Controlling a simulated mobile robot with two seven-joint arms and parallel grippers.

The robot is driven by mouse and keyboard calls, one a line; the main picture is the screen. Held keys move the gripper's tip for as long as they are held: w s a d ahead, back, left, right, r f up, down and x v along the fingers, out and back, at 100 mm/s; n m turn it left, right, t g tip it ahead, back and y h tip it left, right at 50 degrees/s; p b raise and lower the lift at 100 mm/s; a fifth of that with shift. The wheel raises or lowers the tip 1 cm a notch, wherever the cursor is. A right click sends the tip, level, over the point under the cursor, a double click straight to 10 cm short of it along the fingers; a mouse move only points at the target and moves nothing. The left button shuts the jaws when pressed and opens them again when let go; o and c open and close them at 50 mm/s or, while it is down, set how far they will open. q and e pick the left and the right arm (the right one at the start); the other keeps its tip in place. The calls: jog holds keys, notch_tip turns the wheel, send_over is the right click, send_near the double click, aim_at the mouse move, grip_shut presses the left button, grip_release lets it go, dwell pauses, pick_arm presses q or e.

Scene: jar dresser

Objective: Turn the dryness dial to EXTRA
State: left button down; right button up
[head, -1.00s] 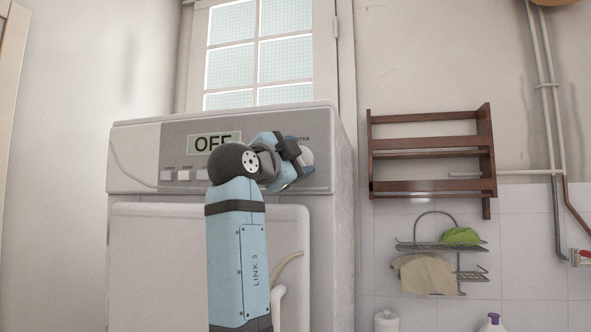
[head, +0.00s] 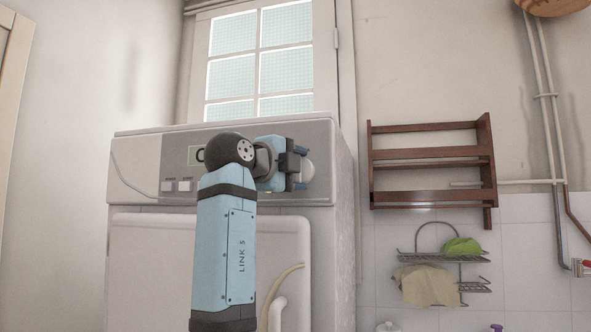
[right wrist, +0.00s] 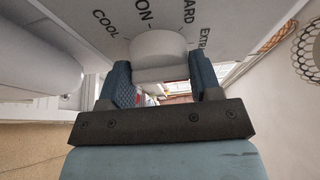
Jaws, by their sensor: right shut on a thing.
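The dryness dial (head: 309,173) is a pale round knob at the right end of the dryer's control panel (head: 318,145). It is mostly hidden by my right gripper (head: 300,168) in the head view. In the right wrist view the dial (right wrist: 158,46) sits between the two blue fingers of my right gripper (right wrist: 160,88), which is shut on its grip. Printed labels curve around it: COOL (right wrist: 105,20), part of a word ending in ON, part of one ending in ARD, and EXTRA (right wrist: 203,38) at the right. I cannot tell which label the dial points at. My left gripper is out of view.
The white dryer (head: 335,250) fills the middle, with two square buttons (head: 175,186) and a display (head: 196,155) mostly hidden by my arm. A wooden wall rack (head: 430,163) and wire shelf (head: 440,256) hang to the right.

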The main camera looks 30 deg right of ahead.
dwell(0.3)
jog(key=o, duration=0.9)
jog(key=shift+o, duration=0.2)
jog(key=b+v, duration=0.1)
jog(key=v, duration=1.2)
jog(key=shift+a+b, duration=0.35)
jog(key=shift+b, duration=0.05)
jog(key=shift+s+r, duration=0.1)
jog(key=shift+s, duration=0.05)
